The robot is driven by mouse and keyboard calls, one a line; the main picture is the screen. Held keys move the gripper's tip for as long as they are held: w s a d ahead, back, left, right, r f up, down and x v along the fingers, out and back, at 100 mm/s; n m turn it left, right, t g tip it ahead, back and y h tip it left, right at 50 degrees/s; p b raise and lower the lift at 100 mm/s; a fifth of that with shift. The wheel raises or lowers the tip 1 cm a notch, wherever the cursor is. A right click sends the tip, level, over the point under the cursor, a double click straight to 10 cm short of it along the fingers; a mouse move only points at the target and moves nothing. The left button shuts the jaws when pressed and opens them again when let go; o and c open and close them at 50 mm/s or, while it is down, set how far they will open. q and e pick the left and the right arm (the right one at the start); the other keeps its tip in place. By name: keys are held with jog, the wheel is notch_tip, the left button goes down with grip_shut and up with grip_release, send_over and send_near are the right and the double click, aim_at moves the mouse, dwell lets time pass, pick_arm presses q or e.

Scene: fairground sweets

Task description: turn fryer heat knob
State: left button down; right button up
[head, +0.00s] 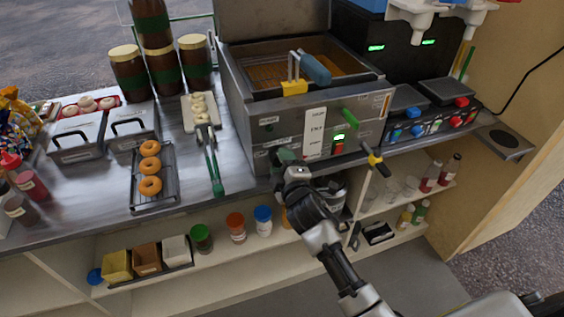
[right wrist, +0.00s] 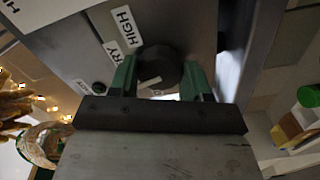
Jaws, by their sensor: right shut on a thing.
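The steel fryer (head: 372,131) stands on the counter, with a basket with a blue handle (head: 315,68) in its well. The heat knob is a dark round knob on the front panel; it shows in the right wrist view (right wrist: 160,66) beside labels that read "HIGH" and "RY". My right gripper (head: 282,158) is at the lower left of the fryer's front panel. In the right wrist view its green fingers (right wrist: 159,78) are shut on the knob, one on each side. In the head view the gripper hides the knob. My left gripper is not in view.
A tray of ring doughnuts (head: 151,194) and green-handled tongs (head: 214,172) lie left of the fryer. A yellow-tipped lever (head: 375,160) sticks out at the fryer's lower right. Shelves with jars (head: 236,227) are below the counter.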

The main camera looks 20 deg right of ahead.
jog(key=shift+f+m+p, duration=0.1)
jog(key=shift+m+p, duration=0.7)
jog(key=shift+m, duration=2.5)
jog(key=o, duration=0.9)
jog(key=shift+o, duration=0.2)
jog(key=shift+s, duration=0.1)
jog(key=s+b, duration=0.1)
jog(key=s, duration=0.9)
jog(key=shift+s+d, duration=0.15)
jog(key=shift+s, duration=0.15)
